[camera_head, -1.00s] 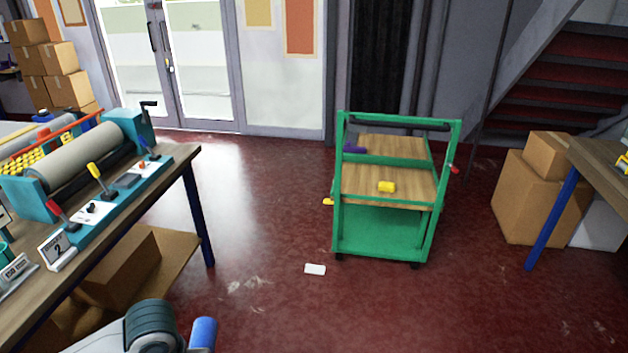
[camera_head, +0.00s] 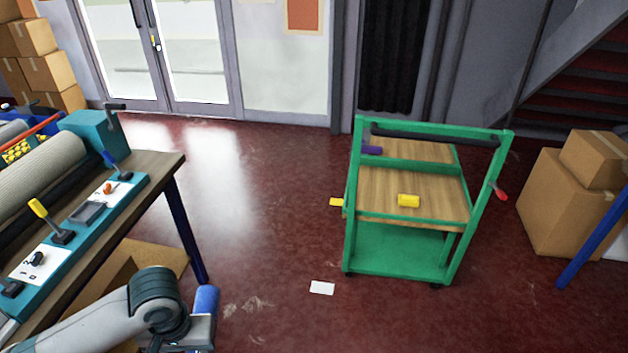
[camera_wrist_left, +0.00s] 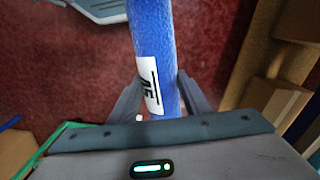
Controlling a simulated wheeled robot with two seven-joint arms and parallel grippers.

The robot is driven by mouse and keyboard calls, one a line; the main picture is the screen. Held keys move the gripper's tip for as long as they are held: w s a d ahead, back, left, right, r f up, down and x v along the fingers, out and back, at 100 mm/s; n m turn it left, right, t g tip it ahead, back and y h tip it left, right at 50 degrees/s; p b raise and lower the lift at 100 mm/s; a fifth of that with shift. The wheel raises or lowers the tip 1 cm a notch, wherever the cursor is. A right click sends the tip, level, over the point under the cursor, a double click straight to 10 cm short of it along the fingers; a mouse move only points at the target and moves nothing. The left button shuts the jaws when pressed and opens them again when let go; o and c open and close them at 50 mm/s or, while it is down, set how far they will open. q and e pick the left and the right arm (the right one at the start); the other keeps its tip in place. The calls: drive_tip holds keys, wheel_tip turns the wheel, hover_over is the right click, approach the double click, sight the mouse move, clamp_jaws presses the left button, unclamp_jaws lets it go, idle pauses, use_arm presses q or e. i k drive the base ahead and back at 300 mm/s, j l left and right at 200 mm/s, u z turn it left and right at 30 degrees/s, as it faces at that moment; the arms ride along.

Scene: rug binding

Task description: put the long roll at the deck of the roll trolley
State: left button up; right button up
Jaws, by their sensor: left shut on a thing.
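A blue roll (camera_head: 206,303) with a white label is in my left gripper (camera_head: 196,332) at the bottom left of the head view. In the left wrist view the blue roll (camera_wrist_left: 153,40) passes between the two fingers of the left gripper (camera_wrist_left: 158,98), which is shut on it. The green roll trolley (camera_head: 400,255) stands apart from the roll, to its right and farther off. Its wooden deck (camera_head: 440,190) carries a short yellow roll (camera_head: 408,201). A purple roll (camera_head: 371,150) shows at the back left of the trolley. My right gripper is out of view.
A workbench (camera_head: 155,172) with a teal roller machine (camera_head: 95,135) stands at the left. A white card (camera_head: 322,287) lies on the red floor in front of the trolley. Cardboard boxes (camera_head: 560,205) stand at the right. The floor between bench and trolley is otherwise clear.

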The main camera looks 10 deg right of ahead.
sight(406, 178)
drive_tip(key=i, duration=2.8)
drive_tip(key=z, duration=2.15)
drive_tip(key=i+l, duration=0.35)
drive_tip(key=l, duration=0.1)
